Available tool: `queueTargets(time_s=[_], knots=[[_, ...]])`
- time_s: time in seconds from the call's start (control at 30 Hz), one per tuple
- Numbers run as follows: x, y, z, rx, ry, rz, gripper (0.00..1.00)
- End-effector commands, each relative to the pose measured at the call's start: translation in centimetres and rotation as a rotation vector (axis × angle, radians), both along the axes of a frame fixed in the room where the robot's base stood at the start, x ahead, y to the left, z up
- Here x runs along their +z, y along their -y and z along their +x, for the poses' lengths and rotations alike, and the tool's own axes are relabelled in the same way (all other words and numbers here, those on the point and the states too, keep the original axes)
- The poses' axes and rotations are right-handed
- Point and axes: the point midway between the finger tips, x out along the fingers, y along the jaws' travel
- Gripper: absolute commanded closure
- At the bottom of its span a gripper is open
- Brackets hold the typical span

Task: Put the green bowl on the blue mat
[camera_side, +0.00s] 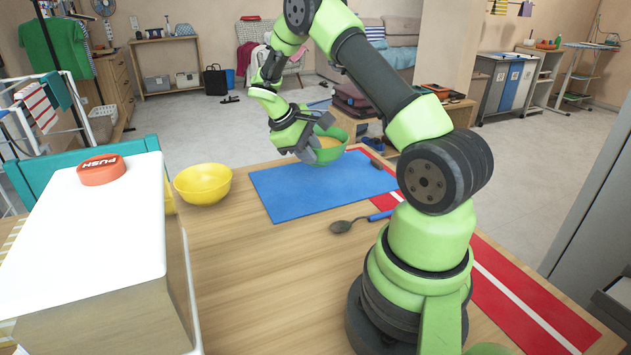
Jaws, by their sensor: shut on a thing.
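The green bowl (331,147) is in my gripper (306,152), which is shut on its left rim. The bowl appears over the far part of the blue mat (290,205). I cannot tell whether the bowl touches the mat or hangs slightly above it.
A yellow bowl (203,184) stands left of the mat. A spoon (346,224) with a blue handle lies in front of the mat. A small dark object (377,164) is near the mat's far right corner. A white bin (90,240) with a red push button fills the left.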

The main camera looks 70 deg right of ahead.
Motion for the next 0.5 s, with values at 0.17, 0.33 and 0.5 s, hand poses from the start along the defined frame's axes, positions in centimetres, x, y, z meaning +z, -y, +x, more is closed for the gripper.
queueTargets(time_s=[0.17,0.33,0.5], knots=[[-3.1,0.0,-0.1,-0.001,-0.003,0.002,1.00],[-5.0,0.0,-0.1,-0.003,-0.003,0.001,1.00],[-7.5,0.0,0.0,-0.005,-0.002,0.001,1.00]])
